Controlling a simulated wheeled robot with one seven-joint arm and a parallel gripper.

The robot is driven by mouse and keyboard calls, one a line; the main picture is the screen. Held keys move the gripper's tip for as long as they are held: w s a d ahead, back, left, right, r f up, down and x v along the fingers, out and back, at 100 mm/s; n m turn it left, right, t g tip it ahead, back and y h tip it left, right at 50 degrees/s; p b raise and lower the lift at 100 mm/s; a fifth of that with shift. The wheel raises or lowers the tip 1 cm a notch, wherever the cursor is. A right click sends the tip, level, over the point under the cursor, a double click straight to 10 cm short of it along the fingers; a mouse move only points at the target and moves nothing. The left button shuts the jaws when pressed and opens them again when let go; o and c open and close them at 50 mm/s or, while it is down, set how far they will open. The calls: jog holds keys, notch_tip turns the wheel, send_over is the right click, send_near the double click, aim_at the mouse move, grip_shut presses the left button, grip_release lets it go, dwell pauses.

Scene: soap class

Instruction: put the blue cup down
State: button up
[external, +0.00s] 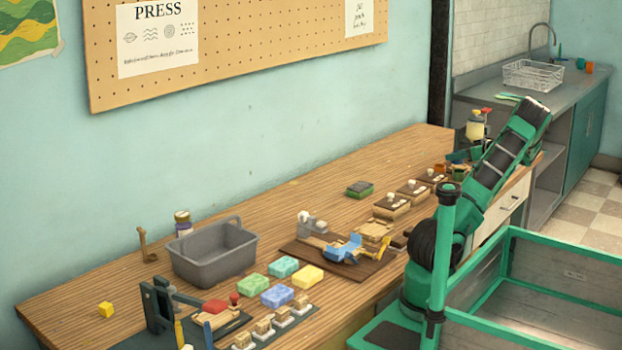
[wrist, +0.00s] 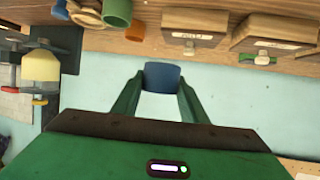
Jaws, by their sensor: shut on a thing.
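In the wrist view the blue cup (wrist: 162,77) sits between the two green fingertips of my gripper (wrist: 161,83), which is shut on it. A strip of pale blue wall shows behind the cup on both sides. The wooden surface lies at the top edge of this view, so I cannot tell whether the cup touches it. In the external view my arm reaches to the far end of the wooden bench (external: 330,185). My gripper and the cup are small and crowded there, and the cup cannot be made out surely.
In the wrist view a green cup (wrist: 117,12), an orange ring-like piece (wrist: 135,31) and labelled wooden boxes (wrist: 194,26) are close by. In the external view a grey tub (external: 213,255) and coloured soaps (external: 277,297) are nearer the front.

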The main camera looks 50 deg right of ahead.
jog(key=w+a+n+y, duration=0.1)
jog(key=w+a, duration=0.8)
jog(key=w+a+f+n+y, duration=0.1)
jog(key=w+a, duration=0.9)
jog(key=w+a+y, duration=0.1)
jog(key=w+a, duration=0.8)
jog(key=shift+w+a+f+n, duration=0.25)
jog(key=shift+w+f+n, duration=0.05)
jog(key=shift+f+n, duration=0.1)
jog(key=w+a+n+y, duration=0.1)
jog(key=a, duration=1)
jog(key=w+a+f+y, duration=0.1)
jog(key=w+a, duration=0.1)
jog(key=a, duration=0.8)
jog(key=w+a+f+n+y, duration=0.1)
jog(key=a, duration=1)
jog(key=shift+w+a+f+n, duration=0.15)
jog(key=shift+w+a+n, duration=0.05)
jog(key=shift+a+n, duration=0.1)
jog(key=shift+n+y, duration=0.3)
jog(key=shift+y, duration=0.2)
jog(key=a, duration=0.2)
jog(key=s+a, duration=0.1)
jog(key=a, duration=0.2)
jog(key=s+a, duration=0.1)
jog(key=a, duration=0.2)
jog(key=shift+s+f, duration=0.2)
jog(key=shift+d, duration=0.15)
